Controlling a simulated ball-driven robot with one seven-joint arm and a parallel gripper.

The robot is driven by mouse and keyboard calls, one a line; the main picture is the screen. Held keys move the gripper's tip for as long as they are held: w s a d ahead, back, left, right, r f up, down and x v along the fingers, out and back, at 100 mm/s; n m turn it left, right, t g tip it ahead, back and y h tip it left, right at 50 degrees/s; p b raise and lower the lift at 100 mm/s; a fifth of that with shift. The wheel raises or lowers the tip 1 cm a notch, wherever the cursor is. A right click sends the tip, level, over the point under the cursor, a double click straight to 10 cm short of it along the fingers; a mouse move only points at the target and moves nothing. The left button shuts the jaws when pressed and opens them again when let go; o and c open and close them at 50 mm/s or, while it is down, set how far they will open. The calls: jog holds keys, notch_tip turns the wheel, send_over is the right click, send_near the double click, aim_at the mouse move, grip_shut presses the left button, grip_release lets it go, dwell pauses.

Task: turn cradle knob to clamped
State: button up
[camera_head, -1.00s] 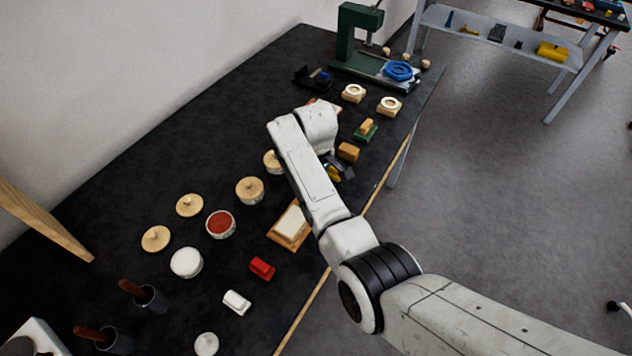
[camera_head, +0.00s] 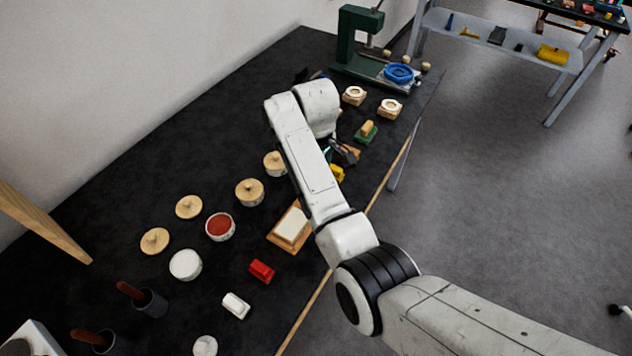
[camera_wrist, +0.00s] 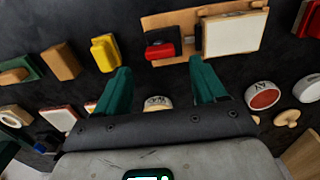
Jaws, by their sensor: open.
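The cradle is a wooden board (camera_wrist: 182,19) in the wrist view, with a cream-white panel (camera_wrist: 233,35) on its right part. A red knob-like piece with a dark part (camera_wrist: 160,49) sits on its left part; I cannot read its setting. In the head view the cradle's wooden edge (camera_head: 275,239) shows, but my arm hides the red piece. My gripper (camera_wrist: 160,78) has two green fingers spread wide apart, with nothing held. In the wrist view the red piece lies just beyond the gap between the fingertips. In the head view my gripper (camera_head: 338,153) is partly hidden.
A yellow block (camera_wrist: 104,52) and a brown block (camera_wrist: 62,61) stand left of the cradle in the wrist view. Wooden-lidded pots (camera_head: 249,192), a red-filled jar (camera_head: 220,226) and a red block (camera_head: 261,271) are on the black bench. A green press (camera_head: 352,45) stands at the far end.

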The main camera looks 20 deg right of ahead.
jog(key=shift+r+b, duration=0.35)
jog(key=shift+r, duration=2.4)
jog(key=s+d+f, duration=0.1)
jog(key=s+f, duration=0.1)
jog(key=f, duration=0.1)
jog(key=s+d+f+m, duration=0.1)
jog(key=s+d+f, duration=0.1)
jog(key=s+f, duration=0.1)
jog(key=s+d+f+m+b, duration=0.1)
jog(key=s+f, duration=0.2)
jog(key=shift+s+d, duration=0.1)
jog(key=shift+d, duration=0.25)
jog(key=s+d+f+m+b, duration=0.1)
jog(key=s+f+m, duration=0.2)
jog(key=s, duration=1.2)
jog(key=s+d+f+m+t+b, duration=0.1)
jog(key=s+d+f+m, duration=0.1)
jog(key=s, duration=1.3)
notch_tip(320, 180, down, 2)
jog(key=shift+s+d+f+m+b, duration=0.15)
jog(key=shift+s+f+m+b, duration=0.05)
jog(key=shift+m+b, duration=0.25)
